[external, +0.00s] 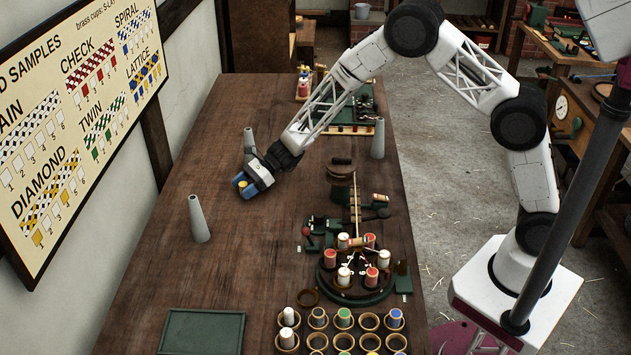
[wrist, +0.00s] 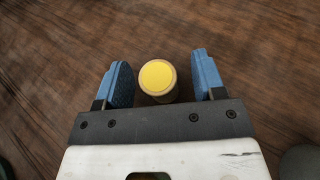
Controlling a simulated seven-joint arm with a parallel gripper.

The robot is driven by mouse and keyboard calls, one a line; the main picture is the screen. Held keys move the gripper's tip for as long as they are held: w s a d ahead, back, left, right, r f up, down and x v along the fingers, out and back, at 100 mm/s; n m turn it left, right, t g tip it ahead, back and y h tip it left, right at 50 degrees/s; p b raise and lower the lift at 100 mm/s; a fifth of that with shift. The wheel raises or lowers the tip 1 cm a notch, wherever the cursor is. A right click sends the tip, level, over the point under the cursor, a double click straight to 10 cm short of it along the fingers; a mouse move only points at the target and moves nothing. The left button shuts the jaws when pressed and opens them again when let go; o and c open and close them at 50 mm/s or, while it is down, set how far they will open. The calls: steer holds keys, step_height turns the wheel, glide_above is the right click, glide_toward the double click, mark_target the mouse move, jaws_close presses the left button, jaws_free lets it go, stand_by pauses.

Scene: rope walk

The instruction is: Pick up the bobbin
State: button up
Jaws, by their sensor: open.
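The bobbin (wrist: 157,77) has a round yellow top and stands on the brown wooden table in the wrist view. My gripper (wrist: 158,80) is open, with one blue finger on each side of the bobbin. Gaps show between the bobbin and both fingers, so neither touches it. In the external view my gripper (external: 243,183) is low over the left part of the table, and a small yellow patch of the bobbin (external: 243,184) shows between the fingers. The rest of the bobbin is hidden there.
Grey cones stand on the table (external: 160,270): one at left (external: 198,218), one behind my gripper (external: 250,141) and one to the right (external: 378,138). A round braiding stand (external: 345,290), cups with several bobbins (external: 343,318) and a green tray (external: 202,332) are at the front.

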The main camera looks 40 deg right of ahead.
mark_target(243, 184)
steer(key=c, duration=1)
steer(key=shift+r, duration=5)
